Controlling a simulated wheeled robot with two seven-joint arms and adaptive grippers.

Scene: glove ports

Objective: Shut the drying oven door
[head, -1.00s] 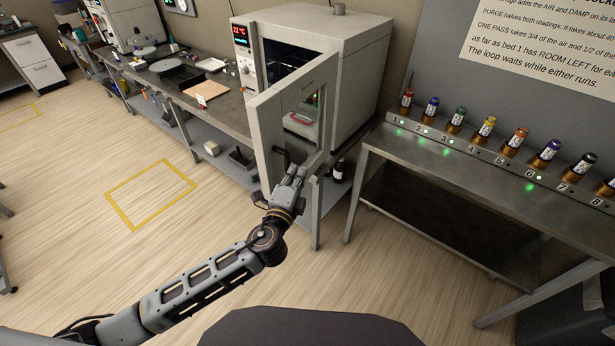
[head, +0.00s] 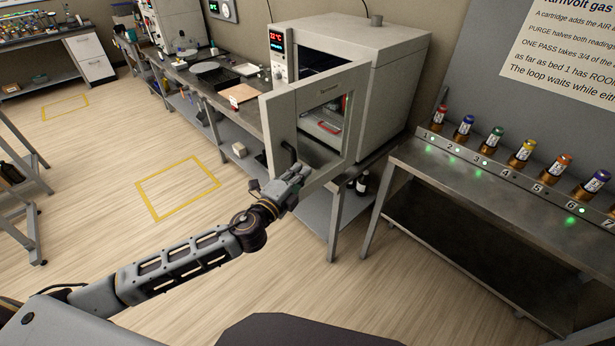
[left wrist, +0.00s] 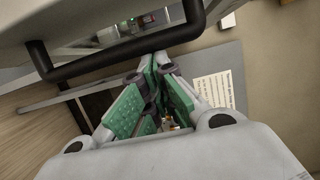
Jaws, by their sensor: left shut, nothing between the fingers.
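The drying oven (head: 395,85) stands on the bench, a pale box with a red display. Its door (head: 280,120) is open, swung out toward me, with a window through which the inside shows. The dark handle (head: 289,152) is on the door's outer face near its free edge. My left gripper (head: 298,172) is at the door's lower part, just below the handle. In the left wrist view its green-padded fingers (left wrist: 155,62) are shut with nothing between them, and the black bar handle (left wrist: 125,52) crosses just beyond the tips; contact is unclear. My right gripper is not in view.
A metal rack (head: 480,190) with several numbered cartridges stands to the right. The bench (head: 236,118) runs to the back left with trays on it. A yellow floor outline (head: 178,187) marks clear floor at left.

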